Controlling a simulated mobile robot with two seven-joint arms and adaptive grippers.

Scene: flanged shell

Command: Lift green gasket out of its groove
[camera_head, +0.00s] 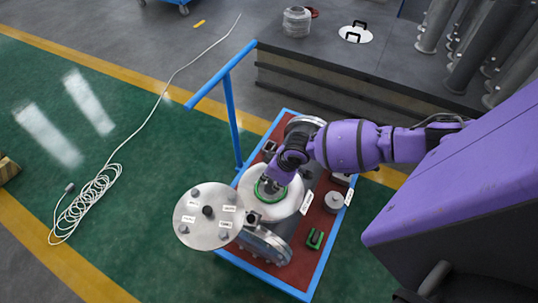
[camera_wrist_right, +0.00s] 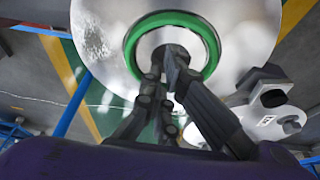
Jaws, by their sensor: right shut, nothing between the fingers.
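The green gasket (camera_head: 258,192) is a ring on the round silvery flange face (camera_head: 285,207) of the shell on the cart. In the right wrist view the gasket (camera_wrist_right: 131,42) circles the dark central opening and looks seated in the face. My right gripper (camera_head: 270,185) is over the ring from above. In the right wrist view its fingertips (camera_wrist_right: 172,56) are together with nothing between them, in front of the opening and inside the ring's outline. I cannot tell whether they touch the gasket. The gripper hides part of the ring. My left gripper is not in view.
The cart has a red top (camera_head: 322,218) and a blue handle (camera_head: 222,72). A labelled round cover (camera_head: 208,216) with knobs stands left of the flange. A green U-shaped piece (camera_head: 314,238) and a grey cylinder (camera_head: 334,201) lie to the right. A cable (camera_head: 90,200) lies on the floor.

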